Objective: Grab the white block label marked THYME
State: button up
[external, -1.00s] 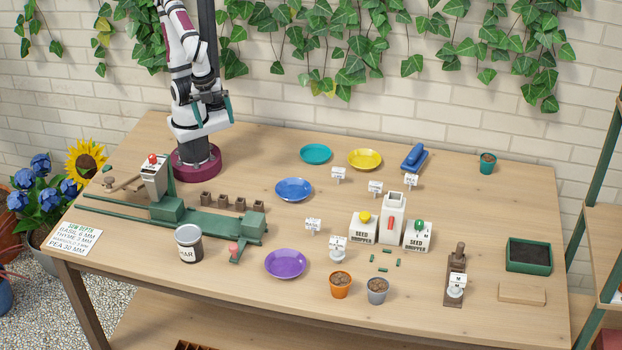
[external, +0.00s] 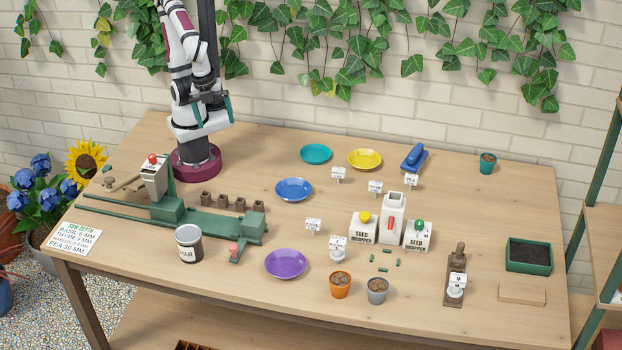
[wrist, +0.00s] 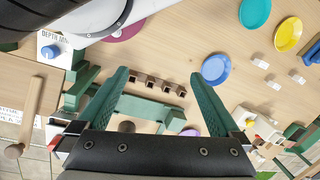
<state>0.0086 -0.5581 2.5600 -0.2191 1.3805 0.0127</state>
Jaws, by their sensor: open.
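Several small white block labels stand on the table in the external view: one behind the blue plate's right side (external: 338,174), one in front of the yellow plate (external: 375,188), one by the blue object (external: 411,181) and one right of the purple plate (external: 313,225). Their lettering is too small to read surely, so I cannot tell which is THYME. Three small white blocks also show at the right of the wrist view. My gripper (wrist: 158,77) is open and empty, its green fingers wide apart. In the external view it is high beside my arm, far left of the labels.
Teal (external: 316,154), yellow (external: 365,159), blue (external: 293,190) and purple (external: 285,263) plates lie around the labels. White seed droppers (external: 364,228) stand to the right. A green railed device (external: 210,222) and jar (external: 189,243) are at left.

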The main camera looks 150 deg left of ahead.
dwell(0.4)
jog(key=c, duration=0.6)
jog(key=shift+c, duration=0.2)
jog(key=w+a+f+n+t, duration=0.3)
jog(key=w+f, duration=0.2)
jog(key=w, duration=0.5)
jog(key=n+t+y, duration=0.7)
jog(key=n, duration=0.4)
send_near(375, 190)
jog(key=w+a, duration=0.1)
jog(key=w+a+f, duration=0.1)
jog(key=a, duration=0.1)
jog(key=shift+a+f, duration=0.2)
jog(key=shift+a, duration=0.15)
jog(key=shift+x, duration=2.75)
